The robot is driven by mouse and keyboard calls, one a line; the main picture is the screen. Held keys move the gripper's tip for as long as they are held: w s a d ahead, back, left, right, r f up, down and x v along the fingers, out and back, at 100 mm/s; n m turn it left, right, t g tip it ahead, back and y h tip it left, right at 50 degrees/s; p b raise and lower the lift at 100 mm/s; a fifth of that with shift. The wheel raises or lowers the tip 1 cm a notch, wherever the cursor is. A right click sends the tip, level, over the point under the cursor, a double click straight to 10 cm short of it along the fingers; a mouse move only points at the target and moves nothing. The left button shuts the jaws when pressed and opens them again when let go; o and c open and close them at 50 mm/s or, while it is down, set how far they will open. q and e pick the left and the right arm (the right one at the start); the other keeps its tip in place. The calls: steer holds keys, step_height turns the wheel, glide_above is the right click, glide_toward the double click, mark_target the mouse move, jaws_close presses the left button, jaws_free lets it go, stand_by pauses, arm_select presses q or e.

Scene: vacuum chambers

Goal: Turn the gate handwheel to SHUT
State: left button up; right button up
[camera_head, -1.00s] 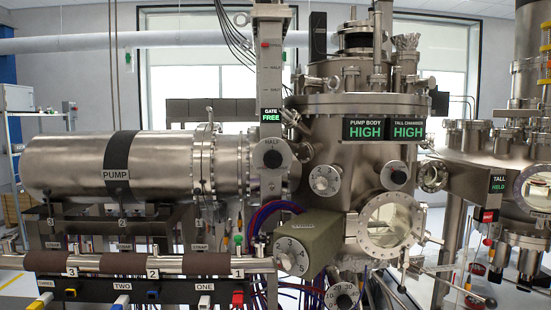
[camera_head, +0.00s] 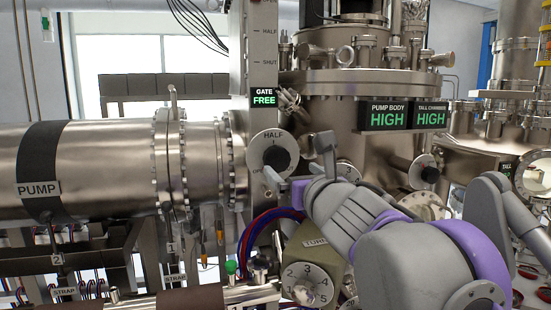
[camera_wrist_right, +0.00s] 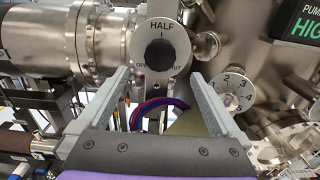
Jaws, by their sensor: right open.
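The gate handwheel is a pale round dial (camera_head: 259,146) with a black centre knob (camera_head: 277,160), left of centre in the head view. HALF is printed at its top, with a short mark under it. In the right wrist view the dial (camera_wrist_right: 162,27) and black knob (camera_wrist_right: 161,55) are upper centre; the side lettering is partly covered by the knob. My right gripper (camera_head: 298,160) is open, its fingers spread in front of the dial. In the wrist view its fingertips (camera_wrist_right: 159,75) sit lower and either side of the knob, seemingly apart from it. My left gripper is not in view.
A GATE FREE sign (camera_head: 264,97) hangs above on a column marked HALF and SHUT. The PUMP cylinder (camera_head: 90,170) lies left. A numbered dial (camera_head: 308,284) is below, another (camera_wrist_right: 232,92) to the right. Red and blue hoses (camera_head: 263,235) hang under the handwheel.

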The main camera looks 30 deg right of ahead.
mark_target(278, 158)
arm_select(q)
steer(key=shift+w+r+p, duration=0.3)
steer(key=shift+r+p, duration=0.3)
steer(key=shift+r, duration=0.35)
arm_select(e)
steer(key=x, duration=1)
steer(key=shift+w, duration=0.1)
steer(key=c, duration=1.3)
